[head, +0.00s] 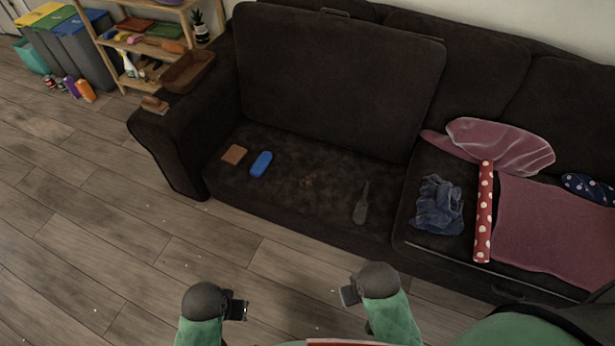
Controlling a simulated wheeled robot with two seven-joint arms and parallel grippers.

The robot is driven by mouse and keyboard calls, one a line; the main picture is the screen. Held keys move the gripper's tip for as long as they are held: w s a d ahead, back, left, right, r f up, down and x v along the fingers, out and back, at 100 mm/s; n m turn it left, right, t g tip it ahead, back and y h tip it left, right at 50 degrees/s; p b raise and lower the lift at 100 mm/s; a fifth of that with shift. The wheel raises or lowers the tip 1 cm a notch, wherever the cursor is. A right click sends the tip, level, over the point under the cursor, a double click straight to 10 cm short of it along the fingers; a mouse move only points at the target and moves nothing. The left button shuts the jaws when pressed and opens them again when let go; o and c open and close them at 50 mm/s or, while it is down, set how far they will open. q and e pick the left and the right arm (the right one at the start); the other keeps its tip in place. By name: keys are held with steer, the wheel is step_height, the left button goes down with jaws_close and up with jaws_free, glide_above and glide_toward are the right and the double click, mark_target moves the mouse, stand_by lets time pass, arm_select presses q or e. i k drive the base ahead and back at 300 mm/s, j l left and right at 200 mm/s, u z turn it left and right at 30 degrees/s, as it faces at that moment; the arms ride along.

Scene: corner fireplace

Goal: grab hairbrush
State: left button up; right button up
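A dark grey, long-handled thing that looks like the hairbrush (361,210) lies on the left seat cushion of the dark sofa, its narrow handle pointing to the back. My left gripper (241,310) is above the floor in front of the sofa, to the lower left of the hairbrush. My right gripper (346,295) is also in front of the sofa, nearer to the hairbrush but apart from it. Both grippers are small and dark here, and their finger gaps are not clear. Neither shows anything held.
The sofa (330,222) also bears a brown block (234,155), a blue case (261,164), a crumpled blue cloth (438,205) and a red dotted roll (484,215). A brown brush-like thing (154,104) and wooden tray (188,71) sit on the armrest. Floor on the left is mostly clear.

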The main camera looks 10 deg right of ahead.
mark_target(360, 210)
steer(key=i+j+z, duration=0.1)
steer(key=i+j, duration=0.2)
steer(key=i+j+z, duration=0.1)
steer(key=i+j, duration=0.15)
steer(key=j, duration=0.2)
steer(key=i+j+z, duration=0.1)
steer(key=i+j, duration=0.2)
steer(key=j+z, duration=0.1)
steer(key=z, duration=1.75)
